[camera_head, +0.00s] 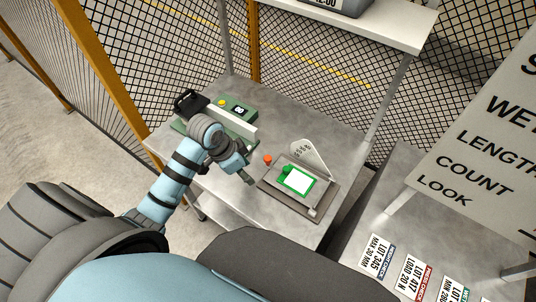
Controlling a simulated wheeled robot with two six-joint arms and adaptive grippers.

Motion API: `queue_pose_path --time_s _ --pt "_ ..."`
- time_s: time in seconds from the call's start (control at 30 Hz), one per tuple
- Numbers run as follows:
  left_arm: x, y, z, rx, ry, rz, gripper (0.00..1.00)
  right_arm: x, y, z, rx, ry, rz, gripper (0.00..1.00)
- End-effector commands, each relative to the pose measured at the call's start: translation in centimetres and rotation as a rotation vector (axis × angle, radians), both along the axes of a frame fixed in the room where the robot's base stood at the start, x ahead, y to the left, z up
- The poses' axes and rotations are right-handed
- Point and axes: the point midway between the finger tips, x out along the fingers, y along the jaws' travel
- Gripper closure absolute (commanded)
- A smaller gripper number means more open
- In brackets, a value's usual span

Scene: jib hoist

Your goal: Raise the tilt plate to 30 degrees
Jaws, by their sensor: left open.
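The tilt plate (310,205) is a grey plate on a darker flat base on the metal table, carrying a green-bordered white card (299,181). It looks about flat. A pale upright sector with small holes (306,154) stands at its far edge. An orange-red knob (267,159) sits near its far left corner. My left gripper (248,180) is open and empty, just left of the base, apart from the plate as far as I can tell. My right gripper is not in view.
A green device (237,109) with a yellow button and small display stands behind my left arm. A shelf (385,27) on posts rises at the back. A lettered board (480,150) and label cards (412,276) are at the right. Mesh fencing encloses the table.

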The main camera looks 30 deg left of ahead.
Motion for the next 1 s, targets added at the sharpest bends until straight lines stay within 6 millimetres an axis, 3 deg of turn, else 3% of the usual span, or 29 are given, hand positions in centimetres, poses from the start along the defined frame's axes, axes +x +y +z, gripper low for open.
queue_pose_path --time_s 0.1,0.2,0.3,0.47,0.8,1.0 --pt "3.6 1.1 4.9 -0.021 -0.029 -0.147 0.59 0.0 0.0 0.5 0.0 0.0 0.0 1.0" --pt "5.3 1.6 8.0 -0.04 -0.049 -0.246 0.59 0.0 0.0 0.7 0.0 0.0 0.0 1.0" --pt "5.9 1.6 8.8 -0.051 -0.056 -0.287 0.59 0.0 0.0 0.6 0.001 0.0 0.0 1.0" --pt "6.4 0.8 6.6 -0.055 -0.056 -0.29 0.59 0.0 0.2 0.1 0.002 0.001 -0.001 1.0" --pt "8.3 -1.8 -1.3 -0.053 -0.054 -0.288 0.59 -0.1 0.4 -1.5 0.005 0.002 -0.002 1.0" --pt "9.0 -2.6 -3.9 -0.05 -0.057 -0.288 0.59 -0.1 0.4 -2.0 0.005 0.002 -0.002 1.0"
